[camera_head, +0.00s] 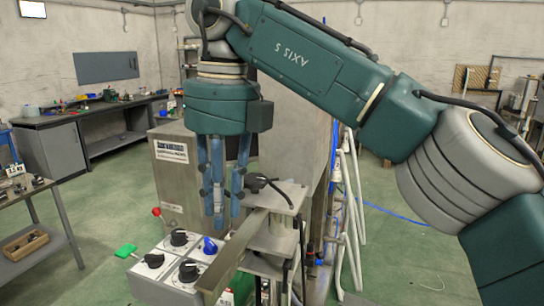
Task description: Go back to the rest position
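My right arm reaches in from the right side of the head view and bends down near the middle. My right gripper (227,205) points straight down with its blue fingers apart, and I see nothing held between them. It hangs in front of the grey machine (178,178), above and behind the control box with knobs (165,290). A metal bar (233,258) slopes below it; I cannot tell whether the fingertips touch anything there. My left gripper is not in this view.
A black-handled fixture (275,190) stands close right of the fingers. A red-knobbed lever (157,212) and a green paddle (126,250) stick out at the control box. A side table (45,238) stands at the left, a workbench (60,122) behind. Green floor (405,265) is open at the right.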

